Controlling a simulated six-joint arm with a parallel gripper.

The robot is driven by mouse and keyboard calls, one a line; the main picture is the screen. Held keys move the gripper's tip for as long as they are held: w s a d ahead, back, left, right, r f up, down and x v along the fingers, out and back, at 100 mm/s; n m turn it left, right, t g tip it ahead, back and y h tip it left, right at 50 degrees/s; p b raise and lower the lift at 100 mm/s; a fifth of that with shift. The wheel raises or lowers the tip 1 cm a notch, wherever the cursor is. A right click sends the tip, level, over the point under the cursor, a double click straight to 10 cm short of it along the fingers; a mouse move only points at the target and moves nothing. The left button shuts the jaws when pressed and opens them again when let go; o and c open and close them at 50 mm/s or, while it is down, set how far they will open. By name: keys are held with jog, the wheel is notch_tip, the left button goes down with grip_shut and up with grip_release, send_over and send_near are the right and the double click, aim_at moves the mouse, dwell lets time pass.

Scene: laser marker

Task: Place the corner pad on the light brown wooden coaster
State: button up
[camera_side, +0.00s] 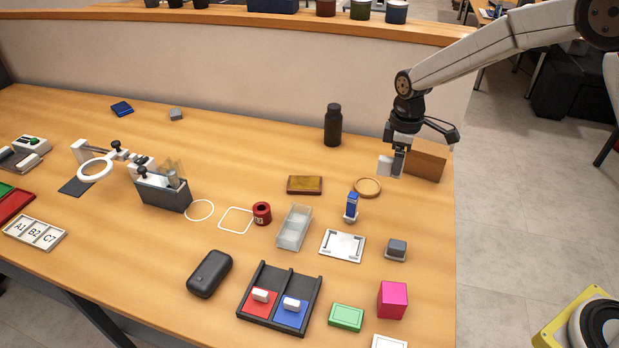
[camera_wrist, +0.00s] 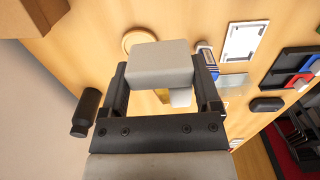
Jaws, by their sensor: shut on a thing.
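The corner pad, a light grey block (camera_wrist: 160,62), is between the two fingers of my gripper (camera_wrist: 162,70) in the wrist view. In the side view my gripper (camera_side: 397,162) is at the right, with the pale pad (camera_side: 385,166) at its tip, held above the table. The light brown wooden coaster (camera_side: 367,187) is a round disc lying flat on the table, below and a little left of my gripper. Its top looks bare. The coaster shows in the wrist view (camera_wrist: 136,38) beyond the pad, which partly covers it.
A brown block (camera_side: 426,160) stands close behind my gripper at the right edge. A dark bottle (camera_side: 333,125) stands further back. A blue upright item (camera_side: 352,207) stands just in front of the coaster, and a yellow-brown box (camera_side: 304,185) lies to its left.

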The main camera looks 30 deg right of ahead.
jog(key=shift+w+f, duration=3.05)
jog(key=shift+w+f, duration=0.3)
jog(key=shift+f, duration=1.5)
jog(key=shift+f, duration=0.1)
jog(key=o, duration=1.1)
notch_tip(320, 180, up, 12)
jog(key=shift+r, duration=0.1)
